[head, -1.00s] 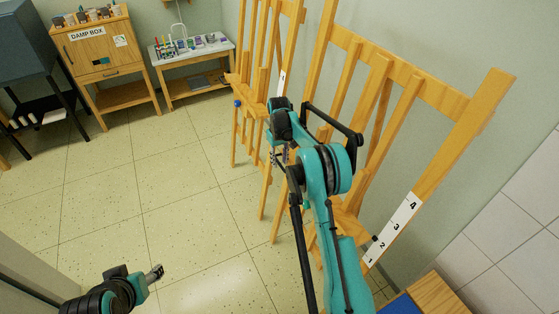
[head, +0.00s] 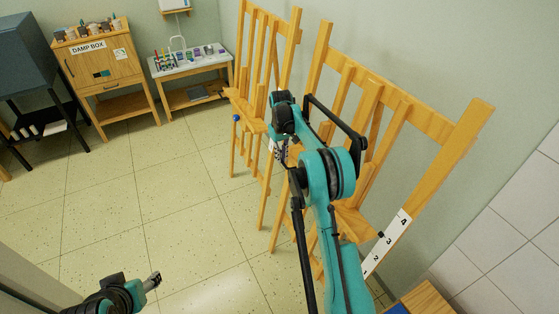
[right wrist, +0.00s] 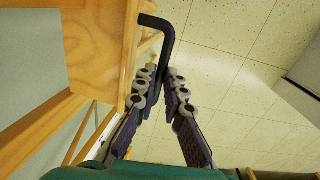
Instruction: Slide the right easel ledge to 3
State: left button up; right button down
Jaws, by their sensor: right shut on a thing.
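The right easel (head: 440,125) is wooden and stands against the wall in the head view. A white scale strip (head: 372,264) numbered 1 to 4 runs along its right leg. The wooden ledge (head: 352,221) is partly hidden by my right arm. A dark pointer (head: 381,234) at the strip's left edge sits about level with the 3. In the right wrist view, my right gripper (right wrist: 163,80) is shut on a black bent handle (right wrist: 157,22) that joins the wooden ledge (right wrist: 98,45). In the head view my right gripper (head: 280,152) is small and partly hidden. My left gripper (head: 153,281) is low at left, away from the easel; its jaws are unclear.
Another easel (head: 262,50) stands just behind to the left. A damp box cabinet (head: 100,65) and a small white table (head: 190,62) with supplies are at the back. A wooden piece of furniture (head: 425,298) is at the lower right. The floor at left is clear.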

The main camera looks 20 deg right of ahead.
jog(key=c, duration=1.6)
grip_release()
notch_tip(320, 180, up, 12)
